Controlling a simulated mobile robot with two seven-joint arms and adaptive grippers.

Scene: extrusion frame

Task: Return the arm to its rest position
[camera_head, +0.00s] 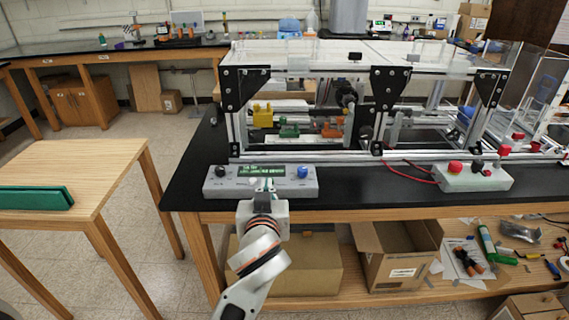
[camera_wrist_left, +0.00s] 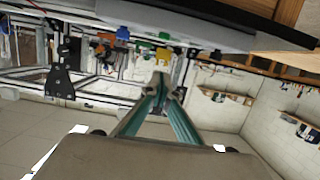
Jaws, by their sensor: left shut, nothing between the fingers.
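My left arm reaches up from the bottom of the head view. Its gripper (camera_head: 262,184) is in front of a grey control box (camera_head: 218,184) with a lit display and a blue knob. The fingertips overlap the lower part of the box in the picture; I cannot tell whether they touch it. In the left wrist view the teal fingers (camera_wrist_left: 161,84) meet at their tips, shut and empty. My right gripper is in neither view.
The extrusion frame (camera_head: 318,72) stands on the black bench behind the control box. A second box (camera_head: 474,178) with red and black buttons sits to the right. A wooden table (camera_head: 95,160) with a green case stands at left. Open floor lies between table and bench.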

